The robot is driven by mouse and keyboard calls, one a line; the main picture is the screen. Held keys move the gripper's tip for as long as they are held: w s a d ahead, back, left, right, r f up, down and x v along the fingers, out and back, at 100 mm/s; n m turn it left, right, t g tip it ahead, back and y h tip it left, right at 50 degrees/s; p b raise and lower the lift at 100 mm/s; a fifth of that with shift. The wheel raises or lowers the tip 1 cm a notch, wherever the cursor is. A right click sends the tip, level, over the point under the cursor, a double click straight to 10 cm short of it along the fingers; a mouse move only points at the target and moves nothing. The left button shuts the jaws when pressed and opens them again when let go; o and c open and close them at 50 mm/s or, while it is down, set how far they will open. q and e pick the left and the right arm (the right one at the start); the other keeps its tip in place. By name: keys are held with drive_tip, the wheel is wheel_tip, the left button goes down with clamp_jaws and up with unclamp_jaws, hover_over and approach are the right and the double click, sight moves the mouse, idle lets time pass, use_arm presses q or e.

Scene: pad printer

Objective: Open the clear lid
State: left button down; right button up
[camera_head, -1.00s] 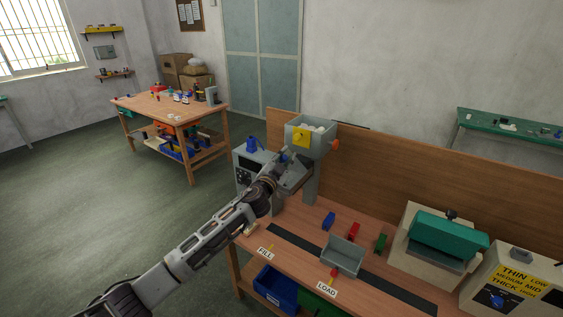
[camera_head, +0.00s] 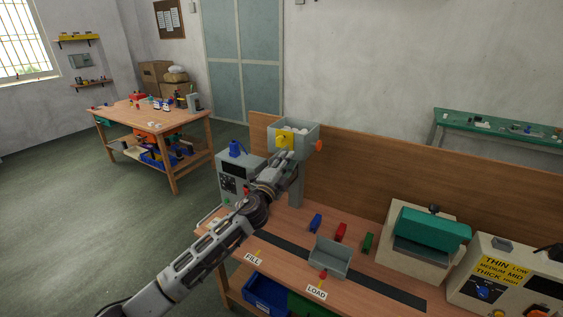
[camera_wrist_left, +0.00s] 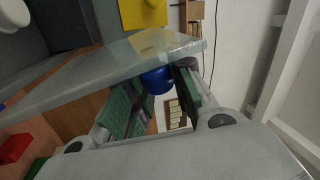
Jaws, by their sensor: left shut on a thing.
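The grey hopper (camera_head: 308,140) with white pieces inside and a yellow square on its front stands on a post at the bench's back left. My left gripper (camera_head: 286,157) is just below its front. In the left wrist view the clear lid (camera_wrist_left: 70,88) is a translucent sheet crossing from the left edge to the upper middle, in front of the yellow square (camera_wrist_left: 142,12). My left gripper (camera_wrist_left: 158,95) has green-padded fingers at the sheet's lower edge, shut on it; the exact contact is partly hidden. A blue round thing (camera_wrist_left: 157,80) shows between the fingers; I cannot tell whether they touch it.
A grey control box (camera_head: 238,175) stands left of the post. A grey tray (camera_head: 331,258) sits on the dark strip, with blue, red and green blocks behind it. A teal-topped machine (camera_head: 428,228) and a labelled box (camera_head: 505,275) stand to the right.

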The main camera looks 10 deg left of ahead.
use_arm(q)
drive_tip(key=shift+s+d+f+m+h, duration=0.1)
drive_tip(key=shift+s+d+m+h, duration=0.1)
drive_tip(key=shift+d+m, duration=0.2)
drive_tip(key=shift+s+d+f+m+h, duration=0.1)
drive_tip(key=shift+d+m+h, duration=0.15)
drive_tip(key=shift+m, duration=0.15)
drive_tip(key=c, duration=1.2)
unclamp_jaws()
drive_tip(key=v, duration=1.1)
drive_tip(key=shift+s, duration=0.4)
drive_tip(key=shift+a, duration=0.15)
